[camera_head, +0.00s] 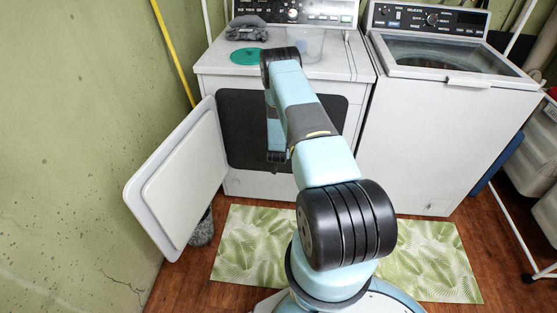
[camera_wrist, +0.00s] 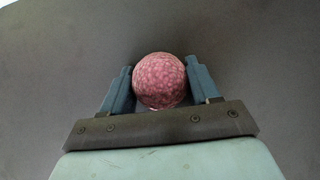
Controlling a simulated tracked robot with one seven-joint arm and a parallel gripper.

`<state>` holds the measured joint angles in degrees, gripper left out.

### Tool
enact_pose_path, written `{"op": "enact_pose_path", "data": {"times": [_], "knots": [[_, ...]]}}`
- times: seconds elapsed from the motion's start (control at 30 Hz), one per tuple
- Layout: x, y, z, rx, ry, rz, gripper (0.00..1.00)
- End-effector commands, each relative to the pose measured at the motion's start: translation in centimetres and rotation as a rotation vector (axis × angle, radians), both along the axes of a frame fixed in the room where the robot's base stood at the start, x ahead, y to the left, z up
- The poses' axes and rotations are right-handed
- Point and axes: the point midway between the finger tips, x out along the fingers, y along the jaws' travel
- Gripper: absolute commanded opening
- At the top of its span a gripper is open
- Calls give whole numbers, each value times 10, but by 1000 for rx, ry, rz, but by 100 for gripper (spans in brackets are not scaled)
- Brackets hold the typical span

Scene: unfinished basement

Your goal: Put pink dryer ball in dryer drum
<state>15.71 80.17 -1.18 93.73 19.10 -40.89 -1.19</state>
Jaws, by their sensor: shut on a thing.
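In the wrist view a round, mottled pink dryer ball (camera_wrist: 160,80) sits between the two blue fingers of my gripper (camera_wrist: 159,84), which is shut on it. Plain dark grey surface fills the background there. In the head view my arm reaches to the white dryer (camera_head: 240,184), and my gripper (camera_head: 277,157) hangs in front of the dark dryer drum opening (camera_head: 243,125). The ball cannot be made out there. I cannot tell how far inside the opening the gripper is. The dryer door (camera_head: 180,185) stands open to the left.
On the dryer top lie a teal disc (camera_head: 245,56), a dark grey cloth (camera_head: 246,30) and a clear container (camera_head: 310,45). A white washer (camera_head: 425,140) stands right. A leaf-patterned mat (camera_head: 435,255) covers the floor. A yellow pole (camera_head: 172,50) leans at the left wall.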

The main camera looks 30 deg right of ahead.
Motion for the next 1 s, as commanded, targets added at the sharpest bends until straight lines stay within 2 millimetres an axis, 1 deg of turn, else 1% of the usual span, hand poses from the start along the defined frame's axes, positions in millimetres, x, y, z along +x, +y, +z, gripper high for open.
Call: {"op": "enact_pose_path", "data": {"times": [0.1,1.0], "knots": [[12,-8,0,-1,-2,0,41],[102,-68,-1,-1,0,1,41]]}}
